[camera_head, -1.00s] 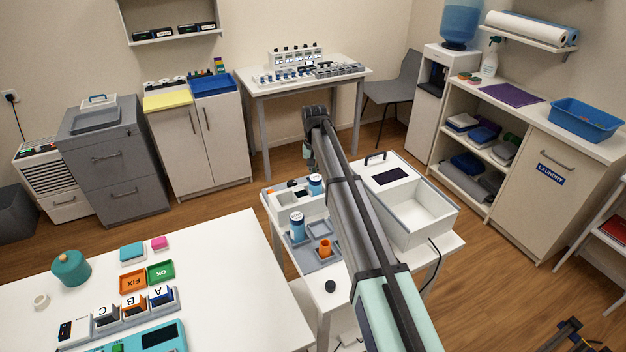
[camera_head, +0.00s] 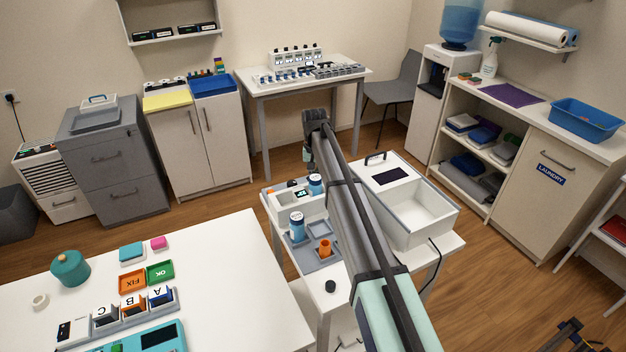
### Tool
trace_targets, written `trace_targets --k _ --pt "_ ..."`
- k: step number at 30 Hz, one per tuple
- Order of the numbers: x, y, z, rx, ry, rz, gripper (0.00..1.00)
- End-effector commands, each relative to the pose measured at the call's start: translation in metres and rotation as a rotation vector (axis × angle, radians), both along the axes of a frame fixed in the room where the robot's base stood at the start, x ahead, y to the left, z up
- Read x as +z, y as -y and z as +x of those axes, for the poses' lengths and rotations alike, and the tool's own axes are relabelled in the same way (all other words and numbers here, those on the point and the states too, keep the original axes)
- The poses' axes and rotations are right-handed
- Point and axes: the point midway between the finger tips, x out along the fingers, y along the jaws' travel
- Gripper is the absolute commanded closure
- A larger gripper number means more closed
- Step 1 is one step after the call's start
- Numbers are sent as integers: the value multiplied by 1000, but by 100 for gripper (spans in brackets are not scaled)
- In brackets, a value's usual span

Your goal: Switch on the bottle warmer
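A small white unit (camera_head: 283,205) stands on the narrow cart in the centre, with a dark round part and a small lit display (camera_head: 300,192) on its top. It looks like the bottle warmer.
An orange cup (camera_head: 325,247) stands on the grey tray (camera_head: 310,266), and a black knob-like object (camera_head: 330,286) lies nearer. A white table (camera_head: 215,290) stands at the lower left. Floor is clear behind the cart.

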Motion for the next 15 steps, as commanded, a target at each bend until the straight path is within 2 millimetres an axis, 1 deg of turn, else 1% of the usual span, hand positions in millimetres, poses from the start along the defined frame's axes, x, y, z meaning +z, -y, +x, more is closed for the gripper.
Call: trace_targets --k 9,15 --pt "-3 0 0 0 -1 0 100" --pt "7 0 0 0 -1 -1 100"
